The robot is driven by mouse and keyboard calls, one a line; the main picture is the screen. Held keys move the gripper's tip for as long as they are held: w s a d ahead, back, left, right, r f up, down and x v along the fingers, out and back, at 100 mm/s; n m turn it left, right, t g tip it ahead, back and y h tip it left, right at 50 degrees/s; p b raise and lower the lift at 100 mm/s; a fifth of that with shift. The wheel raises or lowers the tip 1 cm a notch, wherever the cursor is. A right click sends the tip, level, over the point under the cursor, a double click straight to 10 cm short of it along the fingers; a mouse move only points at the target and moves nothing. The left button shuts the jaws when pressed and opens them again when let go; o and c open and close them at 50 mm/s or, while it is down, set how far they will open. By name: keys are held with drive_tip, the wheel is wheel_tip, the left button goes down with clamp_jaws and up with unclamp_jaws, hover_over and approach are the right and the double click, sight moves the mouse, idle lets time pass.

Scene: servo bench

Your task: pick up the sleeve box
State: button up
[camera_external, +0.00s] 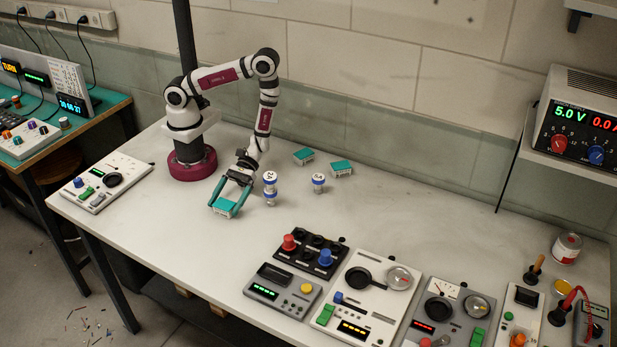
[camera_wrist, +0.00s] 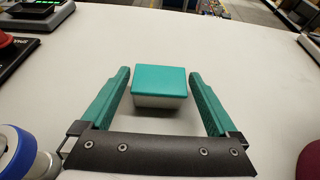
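A small box with a teal top and white sides, which I take to be the sleeve box (camera_external: 224,207), lies on the bench in front of my arm. It also shows in the wrist view (camera_wrist: 160,86), between my two teal fingers. My gripper (camera_external: 227,200) is open, pointing down at the bench, with one finger on each side of the box. In the wrist view my gripper (camera_wrist: 159,74) shows a gap between each finger and the box, so neither finger appears to touch it. The box's underside is hidden.
Two similar teal-topped boxes (camera_external: 303,156) (camera_external: 341,168) lie towards the wall. Instrument panels (camera_external: 98,182) (camera_external: 369,295) lie left and front right. The middle right is clear.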

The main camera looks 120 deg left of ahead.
drive_tip(key=c, duration=1.1)
